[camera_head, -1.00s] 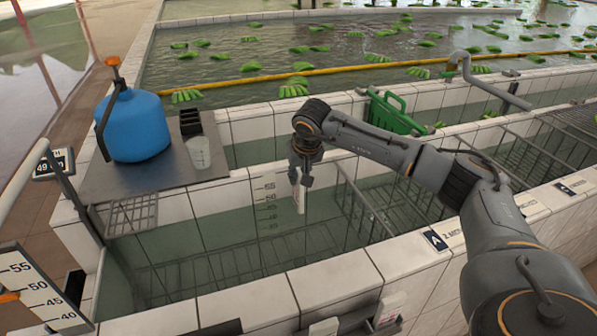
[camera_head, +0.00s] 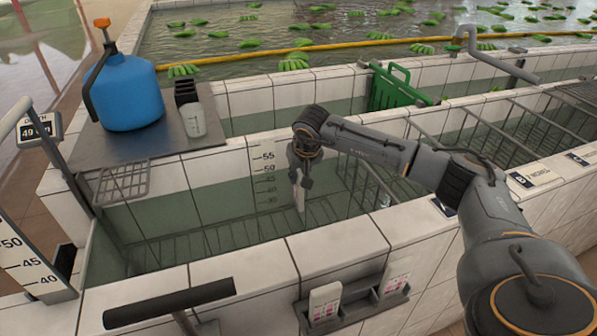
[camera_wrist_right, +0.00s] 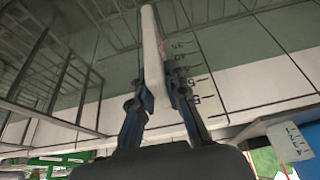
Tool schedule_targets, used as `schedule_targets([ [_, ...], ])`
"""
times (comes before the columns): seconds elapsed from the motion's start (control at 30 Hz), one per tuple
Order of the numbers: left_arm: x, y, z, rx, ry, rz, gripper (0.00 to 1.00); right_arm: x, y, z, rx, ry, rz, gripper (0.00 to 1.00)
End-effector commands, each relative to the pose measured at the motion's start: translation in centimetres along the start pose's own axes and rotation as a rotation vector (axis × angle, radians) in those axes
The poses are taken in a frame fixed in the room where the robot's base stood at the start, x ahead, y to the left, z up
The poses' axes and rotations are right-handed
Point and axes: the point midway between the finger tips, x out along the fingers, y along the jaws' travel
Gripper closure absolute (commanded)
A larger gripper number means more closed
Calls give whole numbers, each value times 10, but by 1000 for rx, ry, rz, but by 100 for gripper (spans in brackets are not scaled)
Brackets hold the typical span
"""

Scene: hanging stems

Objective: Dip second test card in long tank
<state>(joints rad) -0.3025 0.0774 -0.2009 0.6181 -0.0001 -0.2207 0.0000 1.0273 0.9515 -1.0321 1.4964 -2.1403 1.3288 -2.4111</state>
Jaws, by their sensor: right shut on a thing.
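My right gripper (camera_head: 301,172) hangs over the long tank (camera_head: 190,276), beside the numbered depth scale (camera_head: 266,175) on its far wall. It is shut on a narrow white test card (camera_head: 300,196), which points down and leans slightly. In the right wrist view the card (camera_wrist_right: 153,60) sits between the two dark fingers (camera_wrist_right: 154,95), with a faint pink mark along one edge. Greenish liquid lies in the tank below; I cannot tell whether the card's lower end touches it. My left gripper is not in view.
A holder (camera_head: 362,312) on the tank's front wall carries white cards with pink marks. A wire rack (camera_head: 365,190) stands in the tank to the right. A blue jug (camera_head: 130,95) and a clear cup (camera_head: 193,120) stand on a metal shelf. A dark T-shaped handle (camera_head: 170,303) is in front.

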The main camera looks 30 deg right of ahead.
Motion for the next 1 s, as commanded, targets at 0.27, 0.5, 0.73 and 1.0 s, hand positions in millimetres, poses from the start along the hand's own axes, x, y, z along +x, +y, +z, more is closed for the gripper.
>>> schedule_targets([
  [0.27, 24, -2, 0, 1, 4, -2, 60, 33, 0, 14, 1, 0, -1, 100],
  [0.5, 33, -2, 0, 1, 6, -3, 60, 47, 0, 19, 1, 0, 0, 100],
  [0.73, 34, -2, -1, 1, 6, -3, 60, 49, 0, 20, 0, 1, 0, 100],
  [1.0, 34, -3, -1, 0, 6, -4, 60, 48, 0, 20, 0, 1, -1, 100],
])
